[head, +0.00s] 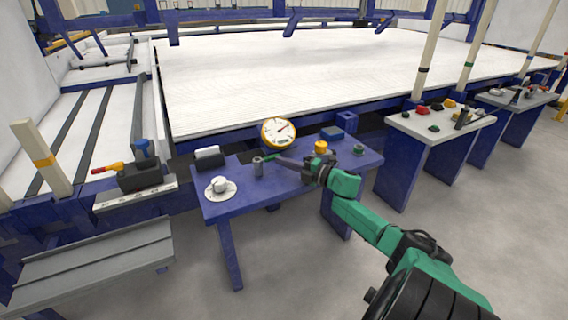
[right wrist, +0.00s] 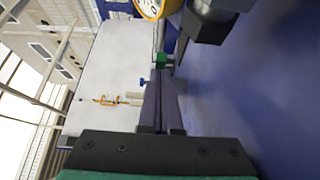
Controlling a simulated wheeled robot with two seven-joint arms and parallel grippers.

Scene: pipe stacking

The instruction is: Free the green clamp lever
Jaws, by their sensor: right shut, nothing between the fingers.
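The green clamp lever (head: 269,157) shows as a small green bar beside a grey upright cylinder (head: 258,168) on the blue table. My right gripper (head: 281,161) reaches in from the right, low over the table, with its fingers shut and empty. Its fingertips lie right by the lever; I cannot tell if they touch. In the right wrist view a green part (right wrist: 160,58), which looks like the lever, sits just beyond the shut fingertips (right wrist: 160,74). My left gripper is not in view.
The blue table (head: 238,205) also bears a round yellow-rimmed gauge (head: 279,133), a white cup (head: 219,184) on a saucer, a dark box with a white top (head: 209,157) and a yellow-topped part (head: 320,147).

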